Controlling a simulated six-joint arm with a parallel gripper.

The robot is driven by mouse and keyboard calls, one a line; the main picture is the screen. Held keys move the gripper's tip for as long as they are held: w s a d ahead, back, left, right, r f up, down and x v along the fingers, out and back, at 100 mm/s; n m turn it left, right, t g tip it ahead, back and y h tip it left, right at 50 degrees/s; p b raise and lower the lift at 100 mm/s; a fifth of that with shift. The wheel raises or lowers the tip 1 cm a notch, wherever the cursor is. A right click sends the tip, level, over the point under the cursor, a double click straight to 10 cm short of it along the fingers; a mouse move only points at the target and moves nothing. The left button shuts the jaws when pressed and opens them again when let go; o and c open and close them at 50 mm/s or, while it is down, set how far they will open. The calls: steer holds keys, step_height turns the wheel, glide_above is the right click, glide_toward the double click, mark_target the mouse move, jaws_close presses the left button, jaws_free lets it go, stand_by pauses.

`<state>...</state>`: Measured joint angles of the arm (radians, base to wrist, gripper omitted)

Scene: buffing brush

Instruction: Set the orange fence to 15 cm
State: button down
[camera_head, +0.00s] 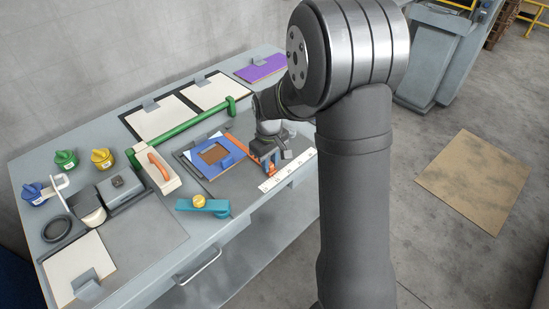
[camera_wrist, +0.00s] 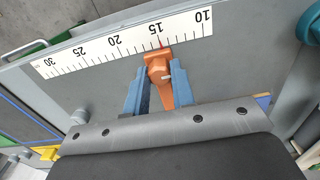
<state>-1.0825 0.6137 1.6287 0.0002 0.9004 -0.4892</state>
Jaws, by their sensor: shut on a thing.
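The orange fence (camera_head: 237,144) is a long bar on the grey bench, beside the blue frame (camera_head: 228,148). Its near end carries an orange block or knob, which shows in the wrist view (camera_wrist: 159,70). My gripper (camera_wrist: 157,85) has its blue fingers on both sides of that knob, shut on it. My gripper also shows in the head view (camera_head: 269,160), low over the fence's near end. A white scale (camera_head: 288,171) lies just past that end. In the wrist view, a thin red pointer at the fence's end stands at or very near the scale's 15 mark.
A teal tool with a yellow knob (camera_head: 204,205) lies left of the scale. A green bar (camera_head: 190,122) and white panels (camera_head: 160,117) are farther back. Blue, green and yellow pots (camera_head: 66,160) stand at the left. Bare bench shows around the scale.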

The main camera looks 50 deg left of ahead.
steer(key=c, duration=1.2)
jaws_free()
step_height(320, 180, up, 18)
steer(key=shift+f, duration=0.2)
step_height(320, 180, down, 17)
steer(key=shift+f, duration=0.2)
steer(key=shift+w+f, duration=0.15)
steer(key=shift+w, duration=0.3)
